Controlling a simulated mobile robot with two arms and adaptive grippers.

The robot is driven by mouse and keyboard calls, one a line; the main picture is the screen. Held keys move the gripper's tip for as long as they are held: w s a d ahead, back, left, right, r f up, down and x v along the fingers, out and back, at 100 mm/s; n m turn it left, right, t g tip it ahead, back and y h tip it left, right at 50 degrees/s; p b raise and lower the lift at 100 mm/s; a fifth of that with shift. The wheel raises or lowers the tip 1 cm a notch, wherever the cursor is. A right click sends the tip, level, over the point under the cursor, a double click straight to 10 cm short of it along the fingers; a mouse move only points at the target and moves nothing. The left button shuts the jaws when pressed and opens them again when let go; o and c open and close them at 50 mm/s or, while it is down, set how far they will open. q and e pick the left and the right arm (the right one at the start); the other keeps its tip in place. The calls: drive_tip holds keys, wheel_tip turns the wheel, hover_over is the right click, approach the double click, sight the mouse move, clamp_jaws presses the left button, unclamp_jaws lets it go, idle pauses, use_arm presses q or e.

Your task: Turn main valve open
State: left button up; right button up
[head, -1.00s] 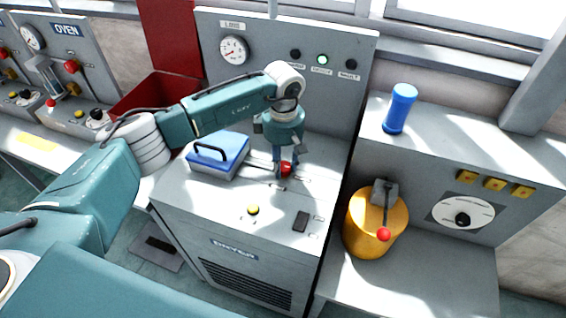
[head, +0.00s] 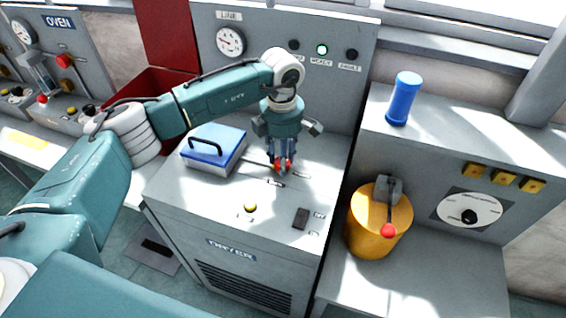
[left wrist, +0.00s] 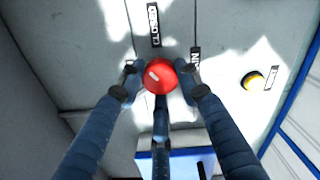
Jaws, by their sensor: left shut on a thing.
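The valve handle's red knob (head: 280,168) is on top of the dryer cabinet (head: 170,188). In the left wrist view the round red knob (left wrist: 160,76) sits between blue fingers. A "CLOSED" label (left wrist: 154,25) lies just beyond it, and another label (left wrist: 196,62), partly hidden by a finger, reads "EN" at its end. My left gripper (head: 282,163) points down and is shut on the knob; it also shows in the left wrist view (left wrist: 161,82). The rest of the handle is mostly hidden by the fingers. My right gripper is out of view.
A blue-lidded box (head: 213,148) stands close left of the gripper. A yellow button (head: 250,208) and a dark switch (head: 301,218) are toward the cabinet's front. A gauge panel (head: 270,60) rises behind. A yellow canister (head: 375,225) and a blue cylinder (head: 403,98) stand at right.

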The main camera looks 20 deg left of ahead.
use_arm(q)
drive_tip(key=n, duration=0.2)
drive_tip(key=n+b, duration=0.1)
drive_tip(key=n, duration=0.1)
drive_tip(key=n+b, duration=0.1)
drive_tip(key=shift+a+n, duration=0.25)
drive_tip(key=shift+n, duration=0.15)
drive_tip(key=n+b, duration=0.1)
drive_tip(key=n, duration=0.4)
drive_tip(key=shift+s+d+b, duration=0.1)
drive_tip(key=shift+s+b, duration=0.05)
drive_tip(key=shift+b, duration=0.2)
drive_tip(key=shift+f, duration=0.1)
drive_tip(key=o, duration=1.2)
drive_tip(key=shift+s, duration=0.15)
